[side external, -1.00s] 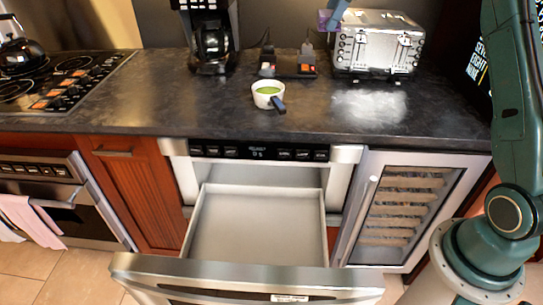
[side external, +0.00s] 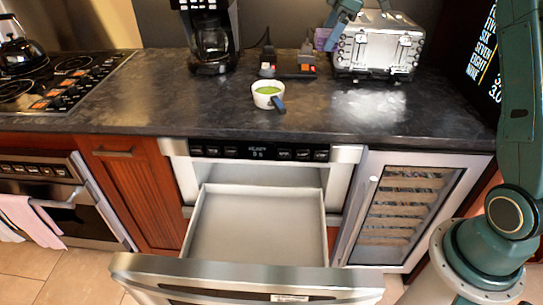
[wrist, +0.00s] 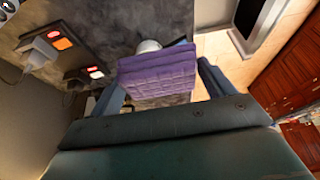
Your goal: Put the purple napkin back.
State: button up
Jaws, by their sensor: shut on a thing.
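The purple napkin (side external: 321,39) is a folded, textured block in my gripper (side external: 335,30), above the back of the counter just left of the toaster. In the wrist view the napkin (wrist: 157,75) sits between the two blue fingers of my gripper (wrist: 160,85), which is shut on it. Whether its underside touches the counter cannot be told. The open microwave drawer (side external: 203,225) is below the counter, and it looks empty.
The steel toaster (side external: 377,50) stands close on the right. A power strip (side external: 290,72) with plugs lies to the left, by the coffee maker (side external: 211,38). A white cup (side external: 266,99) with green contents and a blue handle stands in front. Counter (side external: 365,108) before the toaster is clear.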

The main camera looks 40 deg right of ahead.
aim_at(315, 113)
jog(key=shift+f, duration=0.15)
notch_tip(315, 113, down, 20)
jog(key=shift+r, duration=0.1)
dwell(1.1)
jog(key=shift+f, duration=0.2)
jog(key=o, duration=0.9)
jog(key=v, duration=1.2)
jog(key=shift+r, duration=0.15)
